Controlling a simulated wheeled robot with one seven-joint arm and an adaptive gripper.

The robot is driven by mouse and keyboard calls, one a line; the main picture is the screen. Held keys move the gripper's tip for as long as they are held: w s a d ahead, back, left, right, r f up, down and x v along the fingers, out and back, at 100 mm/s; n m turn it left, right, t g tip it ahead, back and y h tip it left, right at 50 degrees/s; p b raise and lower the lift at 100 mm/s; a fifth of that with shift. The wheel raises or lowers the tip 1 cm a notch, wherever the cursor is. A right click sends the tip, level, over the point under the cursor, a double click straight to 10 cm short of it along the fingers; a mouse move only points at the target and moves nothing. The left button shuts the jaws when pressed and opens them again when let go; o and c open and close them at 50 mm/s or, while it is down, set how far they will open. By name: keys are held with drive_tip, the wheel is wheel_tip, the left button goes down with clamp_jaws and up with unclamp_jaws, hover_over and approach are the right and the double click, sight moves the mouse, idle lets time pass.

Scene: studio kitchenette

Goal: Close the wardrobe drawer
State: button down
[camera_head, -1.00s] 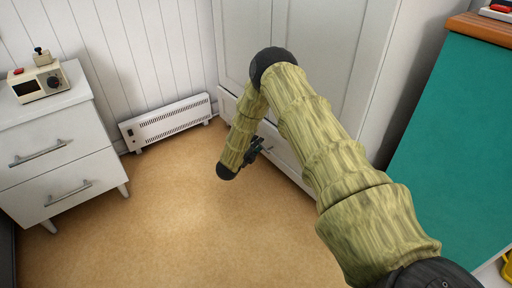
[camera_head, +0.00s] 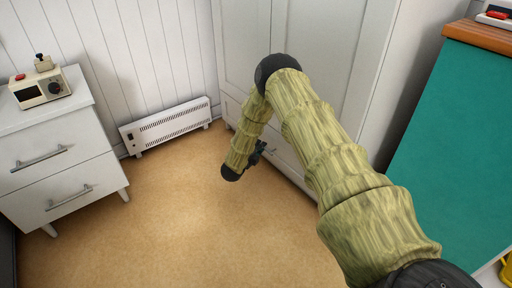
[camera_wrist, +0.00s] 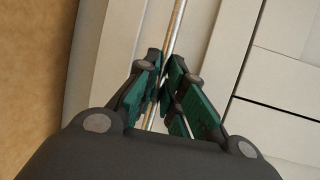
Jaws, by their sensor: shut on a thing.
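The white wardrobe (camera_head: 312,70) stands at the back, with its doors shut. Its drawer (camera_head: 285,163) is low down under the doors, partly hidden by my arm. I cannot tell exactly how far it stands out from the wardrobe. My gripper (camera_head: 258,153) is low in front of the drawer. In the wrist view, my gripper (camera_wrist: 165,75) is shut on the drawer's thin metal handle (camera_wrist: 176,28), which runs between the green-padded fingers. The pale drawer front (camera_wrist: 112,45) also shows in the wrist view.
A white heater (camera_head: 168,125) stands along the back wall. A white two-drawer cabinet (camera_head: 60,145) is at the left, with a small device (camera_head: 42,85) on top. A teal-sided unit (camera_head: 450,150) stands at the right. The tan floor (camera_head: 170,215) between them is clear.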

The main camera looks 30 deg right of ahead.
drive_tip(key=shift+d, duration=0.25)
drive_tip(key=c, duration=1.5)
unclamp_jaws()
drive_tip(key=shift+d, duration=0.1)
drive_tip(key=shift+a, duration=0.25)
drive_tip(key=v, duration=1.1)
drive_tip(key=shift+s+a+r, duration=0.1)
drive_tip(key=shift+s+a, duration=0.15)
drive_tip(key=shift+a, duration=0.1)
